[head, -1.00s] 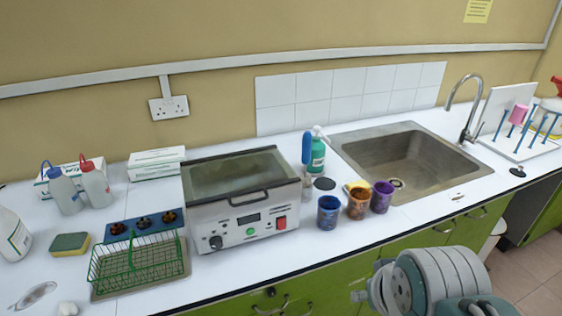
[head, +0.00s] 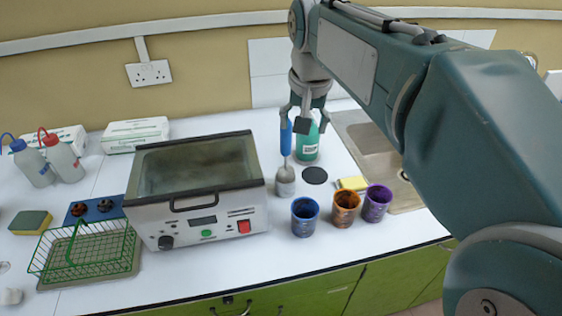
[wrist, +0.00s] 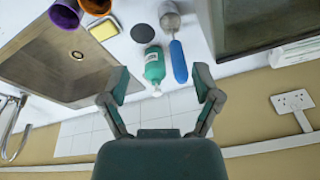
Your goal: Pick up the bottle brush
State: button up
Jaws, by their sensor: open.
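The bottle brush stands upright on the counter, with a blue handle (head: 286,138) on top and a pale grey lower end (head: 285,182). In the wrist view its blue handle (wrist: 179,63) points toward my gripper, nearer the right finger. My gripper (head: 304,117) is open and empty, pointing down above the counter. In the head view its left finger overlaps the top of the handle; I cannot tell whether they touch. In the wrist view my gripper (wrist: 161,84) has both fingers spread wide.
A green bottle (head: 306,143) stands just right of the brush. The metal bath (head: 200,205) is close on its left. Blue (head: 305,217), brown (head: 345,209) and purple (head: 376,204) cups stand in front right. The sink (head: 372,150) is partly hidden by my arm.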

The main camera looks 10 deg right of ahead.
aim_at(290, 119)
jog(key=w+m, duration=0.1)
jog(key=w, duration=0.3)
jog(key=w+d+f+m+g, duration=0.1)
jog(key=w, duration=0.3)
jog(key=w+m+g, duration=0.1)
jog(key=w, duration=0.3)
jog(key=shift+w+d+f, duration=0.15)
jog(key=shift+w+f, duration=0.05)
jog(key=shift+w, duration=0.25)
jog(key=shift+w+a+f, duration=0.1)
jog(key=shift+a+f, duration=0.1)
jog(key=shift+f, duration=0.05)
notch_tip(290, 119, down, 5)
jog(key=shift+f, duration=0.1)
jog(key=f, duration=0.5)
jog(key=shift+w+a+f, duration=0.15)
jog(key=shift+a, duration=0.25)
grip_shut()
